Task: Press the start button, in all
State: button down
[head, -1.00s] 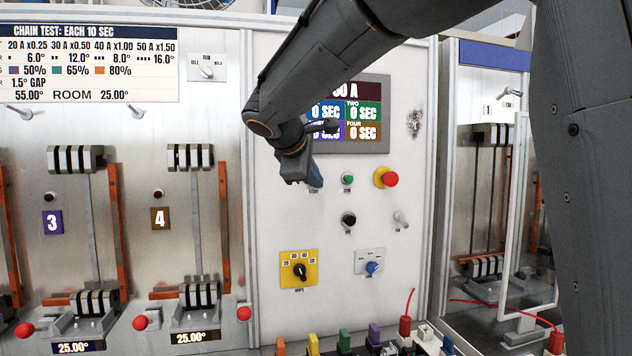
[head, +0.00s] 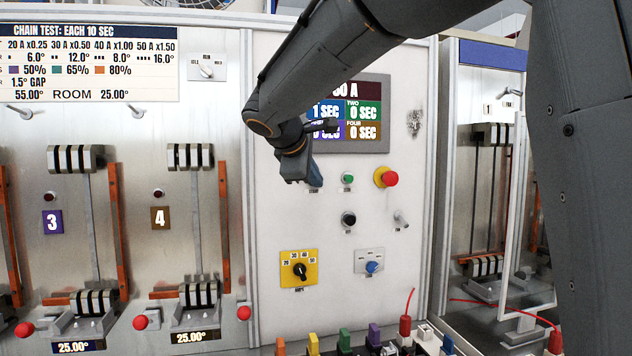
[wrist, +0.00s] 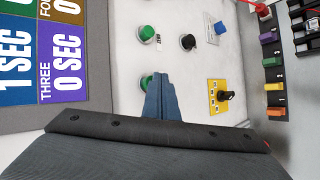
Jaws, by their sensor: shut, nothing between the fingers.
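The start button (wrist: 147,80) is green and sits on the white panel; in the wrist view the fingers partly cover it. In the head view my gripper hides it, and a START label shows just below. My gripper (head: 315,183) is shut and empty, its blue fingertips at the button; the closed fingers also show in the wrist view (wrist: 160,95). I cannot tell whether they touch it. The display (head: 362,113) reads 1 SEC in its blue field and 0 SEC for TWO and FOUR; the wrist view shows THREE at 0 SEC.
A second green button (head: 347,179), a red button on yellow (head: 390,179), a black button (head: 348,219), a toggle (head: 400,218), a yellow dial (head: 299,270) and a blue knob (head: 372,267) share the panel. Coloured blocks (head: 344,341) stand along the bottom.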

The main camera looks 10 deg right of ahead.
jog(key=shift+s, duration=0.75)
jog(key=shift+s, duration=0.1)
jog(key=s+b, duration=0.1)
jog(key=s, duration=0.3)
jog(key=shift+s, duration=0.4)
dwell(0.4)
